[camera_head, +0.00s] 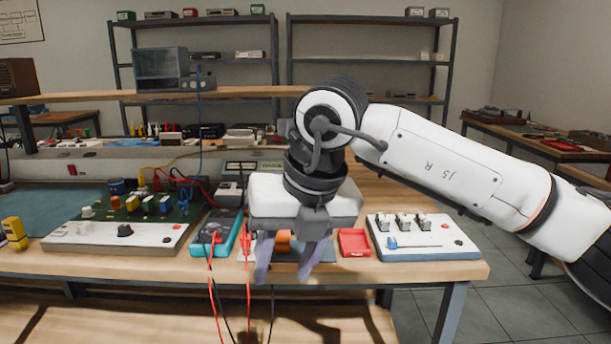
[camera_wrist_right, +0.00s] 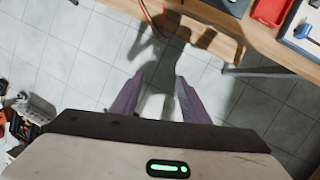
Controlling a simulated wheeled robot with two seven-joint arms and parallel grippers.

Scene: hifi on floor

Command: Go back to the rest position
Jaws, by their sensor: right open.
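My right gripper (camera_head: 291,262) hangs in front of the workbench's front edge, fingers pointing down. Its two purple fingers are apart with nothing between them. In the right wrist view the open fingers (camera_wrist_right: 160,95) show above the tiled floor, with the bench edge beyond them. My right arm reaches in from the right. My left gripper is not in view.
The workbench (camera_head: 120,262) carries a circuit board panel (camera_head: 125,232), a teal multimeter (camera_head: 217,233) with hanging red leads, a red tray (camera_head: 354,242) and a switch panel (camera_head: 423,237). Shelves stand behind. Floor (camera_head: 530,300) at right is clear.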

